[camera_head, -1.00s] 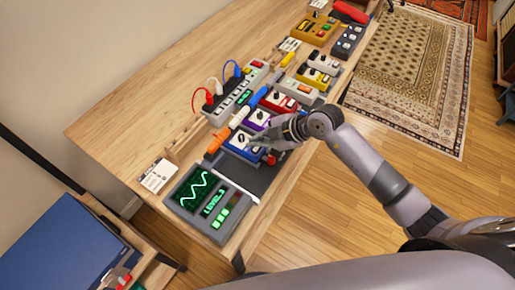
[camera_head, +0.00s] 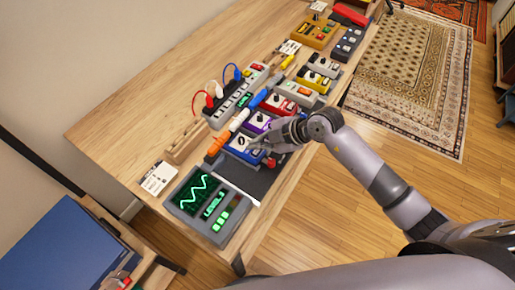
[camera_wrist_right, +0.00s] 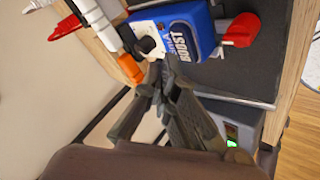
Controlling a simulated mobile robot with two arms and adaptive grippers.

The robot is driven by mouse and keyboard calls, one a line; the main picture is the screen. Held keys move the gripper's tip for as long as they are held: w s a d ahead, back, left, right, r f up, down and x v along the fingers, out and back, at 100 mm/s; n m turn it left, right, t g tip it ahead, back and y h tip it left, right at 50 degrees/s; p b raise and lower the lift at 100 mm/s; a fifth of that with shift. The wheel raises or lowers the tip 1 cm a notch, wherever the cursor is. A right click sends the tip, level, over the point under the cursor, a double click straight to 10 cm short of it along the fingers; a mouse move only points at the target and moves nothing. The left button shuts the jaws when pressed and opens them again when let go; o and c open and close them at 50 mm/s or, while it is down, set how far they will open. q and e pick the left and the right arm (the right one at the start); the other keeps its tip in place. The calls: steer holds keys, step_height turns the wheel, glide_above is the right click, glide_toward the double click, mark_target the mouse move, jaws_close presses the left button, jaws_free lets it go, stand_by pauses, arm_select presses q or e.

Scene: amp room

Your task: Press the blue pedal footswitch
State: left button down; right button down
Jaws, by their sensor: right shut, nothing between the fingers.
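The blue pedal (camera_head: 240,155) sits on the dark mat near the front of the bench, with a white panel and a black knob. My left gripper is not in view.
A purple pedal (camera_head: 258,122) and a red pedal (camera_head: 281,107) stand behind it. A grey unit with a green screen (camera_head: 190,190) stands in front. A red piece (camera_wrist_right: 241,30) sits beside the pedal.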

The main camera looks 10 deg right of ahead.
mark_target(257, 152)
steer(key=shift+f, duration=0.15)
steer(key=shift+f, duration=0.25)
steer(key=shift+f, duration=0.55)
stand_by(1.0)
steer(key=shift+r+p, duration=0.95)
steer(key=shift+p, duration=0.3)
step_height(257, 152, up, 5)
steer(key=p, duration=0.5)
steer(key=shift+p, duration=0.4)
